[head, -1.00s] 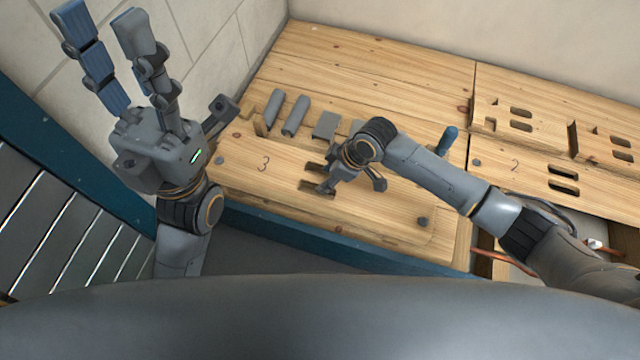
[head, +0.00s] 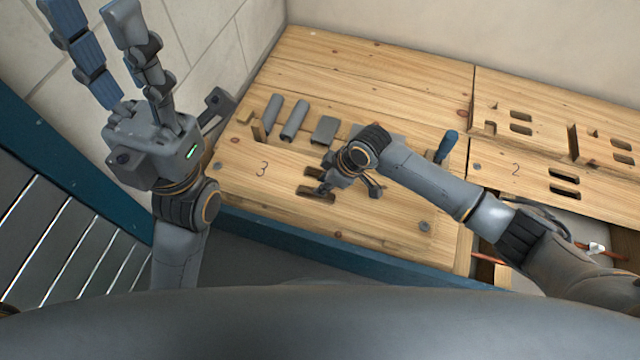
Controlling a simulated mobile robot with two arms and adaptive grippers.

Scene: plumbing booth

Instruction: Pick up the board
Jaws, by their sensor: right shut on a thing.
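The wooden board marked 3 (head: 235,172) lies flat at the front left of the wooden bench, with dark knobs at its corners and slots near its middle. My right gripper (head: 322,185) is over the slots and shut on the board between them. The wrist and gripper hide part of the slots and the exact grip. My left gripper (head: 92,12) is raised at the left, away from the board, its fingers pointing up, spread and empty.
Grey blocks (head: 295,120) stand behind board 3, with a blue-handled tool (head: 446,146) to their right. Board 2 (head: 535,187) is at the right, beside an open bay with copper pipe (head: 490,257). A blue edge (head: 290,230) runs along the front; walls close the back and left.

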